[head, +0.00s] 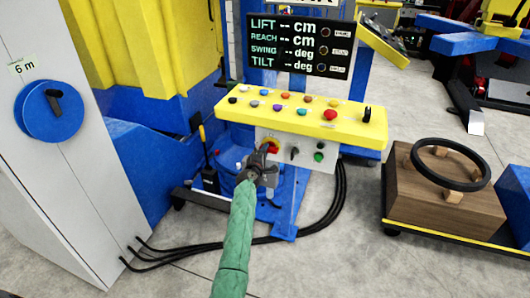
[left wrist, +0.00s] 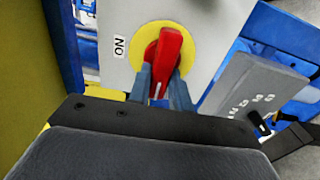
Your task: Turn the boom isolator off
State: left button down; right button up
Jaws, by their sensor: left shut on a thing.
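The boom isolator is a red handle (left wrist: 167,48) on a round yellow plate (left wrist: 148,42), fixed to a pale panel. An ON label (left wrist: 118,47) sits beside the plate, turned on its side in the left wrist view. My left gripper (left wrist: 161,88) is shut on the red handle, one finger on each side of it. In the head view my left gripper (head: 266,160) is at the panel below the yellow console, and only a bit of the red and yellow isolator (head: 272,146) shows past it. My right gripper is not in view.
The yellow console (head: 350,127) carries several coloured buttons and a red mushroom button. A display (head: 300,45) above shows dashes for all readings. A green button (head: 319,157) is right of the isolator. A grey cabinet (head: 45,180) stands left; a wooden block with a black ring (head: 450,165) stands right.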

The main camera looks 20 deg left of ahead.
pick_arm(q)
jog(key=c, duration=1.3)
grip_release()
jog(key=shift+a, duration=0.1)
jog(key=s, duration=0.7)
jog(key=shift+s+a+b, duration=0.15)
jog(key=shift+s+b, duration=0.2)
jog(key=shift+b, duration=0.05)
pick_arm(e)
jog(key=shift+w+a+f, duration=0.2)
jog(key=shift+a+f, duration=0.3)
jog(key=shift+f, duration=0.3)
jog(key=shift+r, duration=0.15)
